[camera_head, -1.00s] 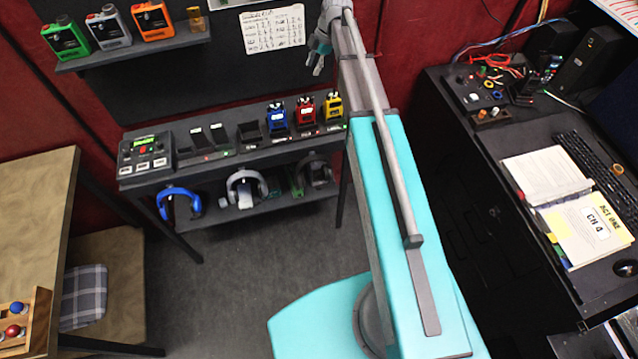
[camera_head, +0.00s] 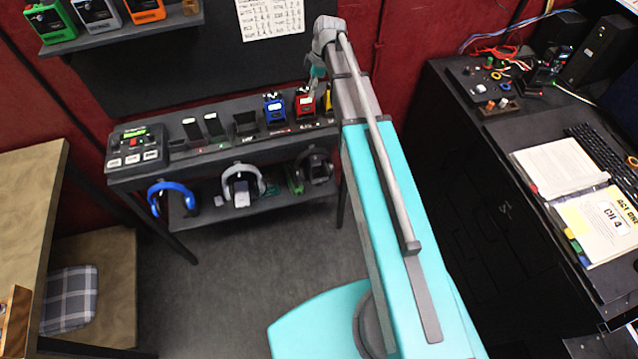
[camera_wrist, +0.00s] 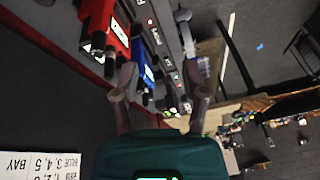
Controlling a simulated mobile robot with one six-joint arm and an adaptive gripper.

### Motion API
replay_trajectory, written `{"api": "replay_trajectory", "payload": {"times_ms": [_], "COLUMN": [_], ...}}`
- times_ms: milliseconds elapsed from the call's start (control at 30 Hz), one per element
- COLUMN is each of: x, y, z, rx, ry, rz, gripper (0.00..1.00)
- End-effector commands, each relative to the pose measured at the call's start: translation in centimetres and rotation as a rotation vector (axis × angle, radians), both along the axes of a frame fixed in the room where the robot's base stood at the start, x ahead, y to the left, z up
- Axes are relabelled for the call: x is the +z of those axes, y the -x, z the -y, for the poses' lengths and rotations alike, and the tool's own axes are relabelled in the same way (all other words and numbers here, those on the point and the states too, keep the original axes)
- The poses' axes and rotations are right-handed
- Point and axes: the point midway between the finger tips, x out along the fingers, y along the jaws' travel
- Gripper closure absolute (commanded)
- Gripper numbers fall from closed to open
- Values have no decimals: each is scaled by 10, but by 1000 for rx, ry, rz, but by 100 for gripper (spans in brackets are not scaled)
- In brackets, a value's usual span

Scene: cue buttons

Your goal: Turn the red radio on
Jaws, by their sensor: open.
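The red radio (camera_head: 304,104) stands in a row on the dark shelf, between a blue radio (camera_head: 274,108) and a yellow radio (camera_head: 328,98) that is mostly hidden by my arm. My gripper (camera_head: 316,74) is just above the red radio in the head view. In the wrist view my gripper (camera_wrist: 158,88) is open, with nothing held. There the red radio (camera_wrist: 103,28) lies at upper left, beside the left finger, and the blue radio (camera_wrist: 140,66) shows between the fingers, farther along the row. I cannot tell whether a finger touches either radio.
The shelf (camera_head: 190,158) also holds a button box (camera_head: 136,146) and dark handsets, with headphones (camera_head: 242,184) below. A wall sheet (camera_head: 270,16) hangs above. A desk (camera_head: 470,180) with an open binder (camera_head: 590,215) is at right. The floor in front is clear.

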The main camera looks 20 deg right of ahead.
Motion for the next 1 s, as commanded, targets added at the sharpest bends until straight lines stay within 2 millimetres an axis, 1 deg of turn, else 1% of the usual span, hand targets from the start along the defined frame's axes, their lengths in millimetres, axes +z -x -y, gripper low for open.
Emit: {"api": "replay_trajectory", "payload": {"times_ms": [33, 1000], "x": [-9, -95], "y": [6, 74], "z": [-2, -18], "rx": [-20, -482], "ry": [6, 121], "rz": [-5, -95], "gripper": [43, 43]}}
